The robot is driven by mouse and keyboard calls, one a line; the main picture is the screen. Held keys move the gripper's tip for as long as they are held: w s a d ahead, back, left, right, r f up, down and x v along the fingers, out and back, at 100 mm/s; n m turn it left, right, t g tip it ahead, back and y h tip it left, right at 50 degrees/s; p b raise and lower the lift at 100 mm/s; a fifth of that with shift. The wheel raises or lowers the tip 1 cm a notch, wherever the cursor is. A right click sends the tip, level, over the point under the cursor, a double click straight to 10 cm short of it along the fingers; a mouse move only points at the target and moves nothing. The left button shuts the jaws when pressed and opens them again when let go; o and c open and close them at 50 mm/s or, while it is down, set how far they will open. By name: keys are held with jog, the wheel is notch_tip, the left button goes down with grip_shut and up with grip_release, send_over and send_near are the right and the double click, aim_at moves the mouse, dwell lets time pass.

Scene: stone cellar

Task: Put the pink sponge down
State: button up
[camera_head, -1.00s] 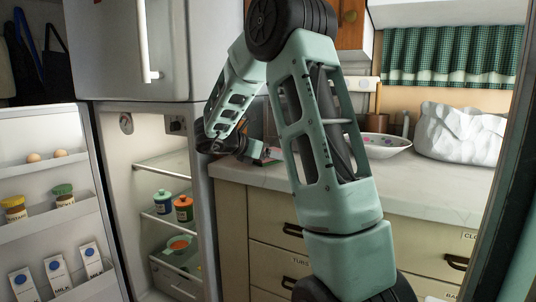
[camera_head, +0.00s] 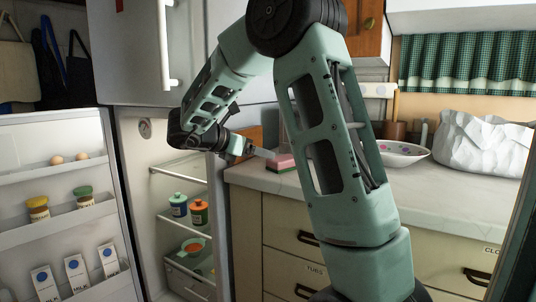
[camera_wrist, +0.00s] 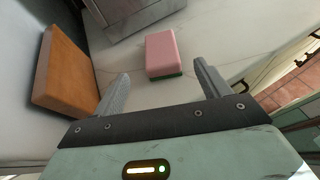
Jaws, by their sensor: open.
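The pink sponge (camera_head: 281,163) lies flat on the white countertop (camera_head: 400,190), near its left end. It also shows in the wrist view (camera_wrist: 161,52), with a green layer along its lower edge. My gripper (camera_head: 262,154) is open and empty; in the wrist view its two grey fingers (camera_wrist: 162,82) are spread wide. The sponge lies ahead of the fingertips and between their lines, apart from both fingers.
An orange-brown block (camera_wrist: 66,72) stands left of the fingers in the wrist view. A patterned bowl (camera_head: 400,153) and a crumpled white bag (camera_head: 487,147) stand farther right on the counter. The open fridge (camera_head: 185,165) with jars is at left. Bare counter surrounds the sponge.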

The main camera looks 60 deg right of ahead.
jog(key=shift+w+a+r, duration=0.1)
jog(key=shift+a+r, duration=0.1)
jog(key=shift+a, duration=0.25)
